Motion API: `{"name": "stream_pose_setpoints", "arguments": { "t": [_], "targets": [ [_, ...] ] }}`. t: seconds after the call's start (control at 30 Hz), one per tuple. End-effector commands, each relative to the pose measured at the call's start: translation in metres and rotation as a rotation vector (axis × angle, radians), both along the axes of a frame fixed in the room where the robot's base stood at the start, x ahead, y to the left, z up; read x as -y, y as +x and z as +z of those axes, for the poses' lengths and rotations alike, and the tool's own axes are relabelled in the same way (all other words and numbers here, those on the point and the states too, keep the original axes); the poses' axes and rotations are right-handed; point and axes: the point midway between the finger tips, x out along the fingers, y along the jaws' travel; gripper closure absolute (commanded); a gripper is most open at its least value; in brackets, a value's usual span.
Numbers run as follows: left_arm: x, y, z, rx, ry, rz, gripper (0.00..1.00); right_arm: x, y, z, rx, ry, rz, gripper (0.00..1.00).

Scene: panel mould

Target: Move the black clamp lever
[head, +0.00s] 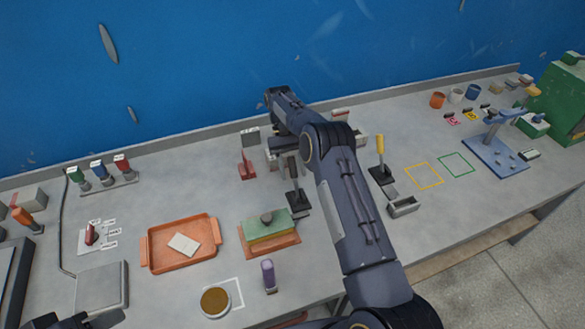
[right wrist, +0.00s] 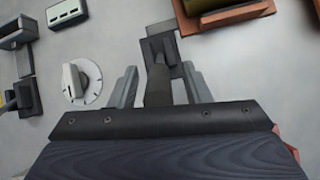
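The black clamp lever (head: 293,172) stands upright on its small dark base (head: 298,204) near the middle of the bench in the head view. My right gripper (head: 286,152) is at the top of the lever, partly hidden behind its own arm. In the right wrist view the lever (right wrist: 158,84) rises between the two grey fingers of my right gripper (right wrist: 162,87). Bare gaps show on both sides of it, so the fingers are open around it. A dark part of what seems to be my left gripper (head: 72,322) shows at the bottom left edge; its fingers cannot be made out.
An orange tray (head: 148,253) and a green block on a brown base (head: 268,234) lie left of the lever. A red clamp (head: 247,168) stands behind it. A yellow-handled lever (head: 380,150) stands to the right. A white dial (right wrist: 78,84) is near the fingers.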

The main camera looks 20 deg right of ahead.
Motion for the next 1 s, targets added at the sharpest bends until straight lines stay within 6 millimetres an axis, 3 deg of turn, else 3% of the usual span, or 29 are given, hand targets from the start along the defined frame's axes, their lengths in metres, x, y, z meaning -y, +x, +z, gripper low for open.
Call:
{"name": "stream_pose_setpoints", "arguments": {
  "t": [0.3, 0.5, 0.87, 1.0],
  "targets": [
    [0.0, 0.0, -0.001, 0.0, 0.0, 0.0, 0.55, 0.0, 0.0, 0.003, 0.001, 0.0, 0.0, 0.57],
    [0.0, 0.0, -0.011, 0.0, 0.0, 0.0, 0.55, -0.001, 0.001, 0.03, 0.005, 0.0, 0.001, 0.57],
    [0.0, 0.0, -0.039, 0.0, 0.0, 0.0, 0.55, -0.022, -0.048, 0.091, 0.004, 0.0, 0.002, 0.57],
    [0.0, 0.0, -0.052, 0.0, 0.0, 0.0, 0.55, -0.035, -0.076, 0.102, 0.002, 0.002, 0.003, 0.57]
  ]
}}
